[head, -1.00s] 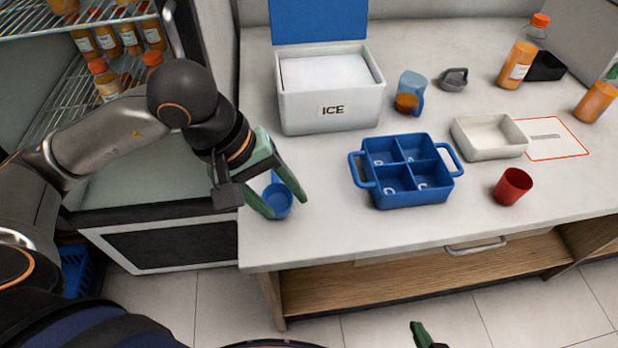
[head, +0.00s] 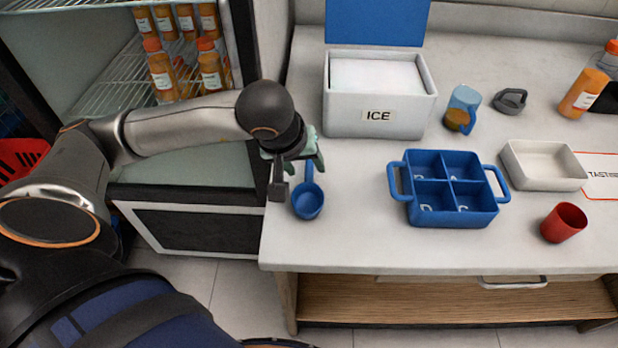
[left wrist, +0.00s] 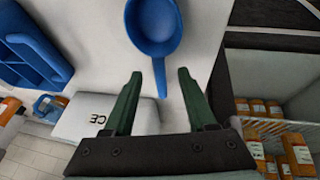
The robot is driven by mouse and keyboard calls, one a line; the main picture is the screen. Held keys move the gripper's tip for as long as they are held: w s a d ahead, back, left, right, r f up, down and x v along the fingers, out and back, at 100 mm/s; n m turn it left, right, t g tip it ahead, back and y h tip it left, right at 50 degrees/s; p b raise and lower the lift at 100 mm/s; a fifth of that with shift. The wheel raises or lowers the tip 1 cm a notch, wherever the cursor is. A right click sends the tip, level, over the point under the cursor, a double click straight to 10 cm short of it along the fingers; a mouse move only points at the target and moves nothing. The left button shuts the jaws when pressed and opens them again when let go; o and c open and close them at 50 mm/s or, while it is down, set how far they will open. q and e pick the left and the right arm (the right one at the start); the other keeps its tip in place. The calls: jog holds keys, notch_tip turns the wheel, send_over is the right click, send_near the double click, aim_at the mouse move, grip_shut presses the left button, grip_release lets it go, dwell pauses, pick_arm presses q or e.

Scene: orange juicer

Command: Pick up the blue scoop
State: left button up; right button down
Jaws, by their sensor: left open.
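The blue scoop (head: 308,203) lies on the white counter near its left end, with its bowl toward me and its handle pointing away. My left gripper (head: 304,162) is at the handle end, and its wrist hides part of the fingers in the head view. In the left wrist view the scoop (left wrist: 154,22) shows its round bowl at the top. Its handle tip reaches between the two green fingertips of my left gripper (left wrist: 160,74), with a gap on both sides. The left gripper is open and holds nothing. My right gripper is out of view.
A white ice box (head: 378,118) with a raised blue lid stands behind, right of my left gripper. A blue four-compartment caddy (head: 453,218), red cup (head: 562,224) and white tray (head: 545,178) stand to the right. The counter's left edge and an open bottle fridge (head: 105,60) are close by.

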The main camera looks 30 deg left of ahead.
pick_arm(q)
jog(key=shift+x, duration=1.5)
jog(key=shift+c, duration=0.4)
grip_shut()
